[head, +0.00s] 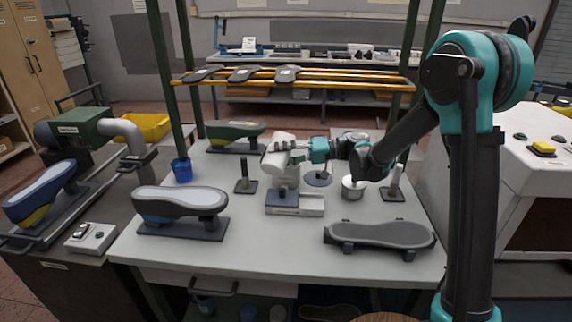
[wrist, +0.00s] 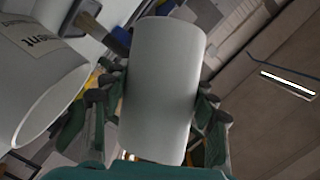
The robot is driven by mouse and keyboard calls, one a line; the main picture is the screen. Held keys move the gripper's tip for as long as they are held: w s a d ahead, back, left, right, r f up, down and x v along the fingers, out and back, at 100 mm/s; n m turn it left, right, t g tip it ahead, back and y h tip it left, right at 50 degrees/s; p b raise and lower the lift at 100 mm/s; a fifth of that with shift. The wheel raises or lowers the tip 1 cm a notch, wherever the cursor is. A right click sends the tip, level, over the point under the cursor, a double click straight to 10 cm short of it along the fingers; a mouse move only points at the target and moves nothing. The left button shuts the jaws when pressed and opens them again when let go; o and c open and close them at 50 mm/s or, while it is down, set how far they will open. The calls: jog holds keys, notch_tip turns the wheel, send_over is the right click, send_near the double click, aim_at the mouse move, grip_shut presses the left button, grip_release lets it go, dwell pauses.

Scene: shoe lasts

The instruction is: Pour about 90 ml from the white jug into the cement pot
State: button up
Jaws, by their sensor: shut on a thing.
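My gripper (head: 293,154) is shut on the white jug (head: 273,161), with a finger on each side of its body in the wrist view (wrist: 160,95). The jug is off the table and tilted, close above the cement pot (head: 287,180). The white pot stands upright on a scale (head: 283,200) near the table's middle. In the wrist view, the pot (wrist: 45,75), with part of its lettering showing, is at the left beside the jug. No falling liquid shows. The inside of jug and pot is hidden, and I cannot read the scale.
A shoe last on a stand (head: 180,203) is at the front left, and a dark sole-shaped form (head: 378,235) at the front right. A metal tin (head: 352,189) and a post on a base (head: 396,183) stand right of the scale. A blue cup (head: 182,171) is at the left.

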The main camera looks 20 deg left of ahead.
jog(key=shift+f+m+g+y, duration=0.15)
jog(key=shift+m+g+y, duration=0.15)
jog(key=shift+m, duration=0.5)
jog(key=shift+w+r+m+y, duration=0.3)
jog(key=shift+r+m, duration=0.25)
jog(key=shift+m, duration=0.25)
dwell(1.3)
jog(key=shift+f+m, duration=0.15)
jog(key=shift+m, duration=0.25)
jog(key=shift+c, duration=0.2)
dwell(0.4)
jog(key=shift+s+n, duration=0.2)
jog(key=shift+n, duration=0.4)
jog(key=shift+s+f+n, duration=0.25)
jog(key=shift+f+n, duration=0.15)
jog(key=shift+n, duration=0.3)
jog(key=shift+r+n+h, duration=0.25)
jog(key=shift+n+h, duration=0.35)
jog(key=shift+n, duration=0.1)
